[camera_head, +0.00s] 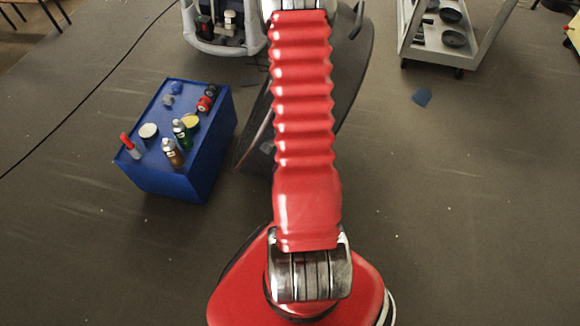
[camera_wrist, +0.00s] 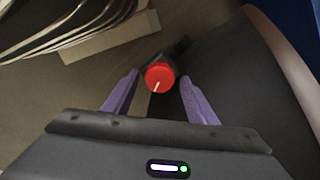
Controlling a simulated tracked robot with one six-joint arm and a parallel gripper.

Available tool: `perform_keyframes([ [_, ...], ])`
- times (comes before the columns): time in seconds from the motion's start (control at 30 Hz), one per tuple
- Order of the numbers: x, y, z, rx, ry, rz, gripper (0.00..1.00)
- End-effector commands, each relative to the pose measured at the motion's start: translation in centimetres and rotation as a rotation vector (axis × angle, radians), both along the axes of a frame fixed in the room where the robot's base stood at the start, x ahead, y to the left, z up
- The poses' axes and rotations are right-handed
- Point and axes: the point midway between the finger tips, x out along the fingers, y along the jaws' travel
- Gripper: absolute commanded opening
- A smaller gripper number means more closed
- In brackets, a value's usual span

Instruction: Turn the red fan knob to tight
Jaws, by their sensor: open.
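The red fan knob (camera_wrist: 160,76) shows in the wrist view, just above the picture's middle. It is round and red, with a white pointer line that runs down and slightly left from its middle. Whether that is tight or loose I cannot tell. My gripper (camera_wrist: 160,82) is open, with a purple finger on either side of the knob in the picture. In the head view my arm hides the knob and the gripper.
A large dark round part (camera_head: 345,95) stands behind my arm, and a dark curved surface (camera_wrist: 245,80) fills the wrist view's right side. A blue box (camera_head: 185,175) with bottles and cans stands left. A grey cart (camera_head: 480,50) stands back right. Floor at front right is mostly clear.

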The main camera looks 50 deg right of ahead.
Motion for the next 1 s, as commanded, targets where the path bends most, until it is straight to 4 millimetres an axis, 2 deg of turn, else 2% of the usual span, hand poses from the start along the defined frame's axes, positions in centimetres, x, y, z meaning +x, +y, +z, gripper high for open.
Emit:
perform_keyframes([
  [0.03, 0.6, -0.7, 0.8, -0.017, -0.015, -0.003, 0.59],
  [0.6, 0.5, -0.1, 5.7, -0.006, -0.006, 0.006, 0.59],
  [1.0, 0.5, 0.1, 6.5, -0.002, -0.002, 0.009, 0.59],
])
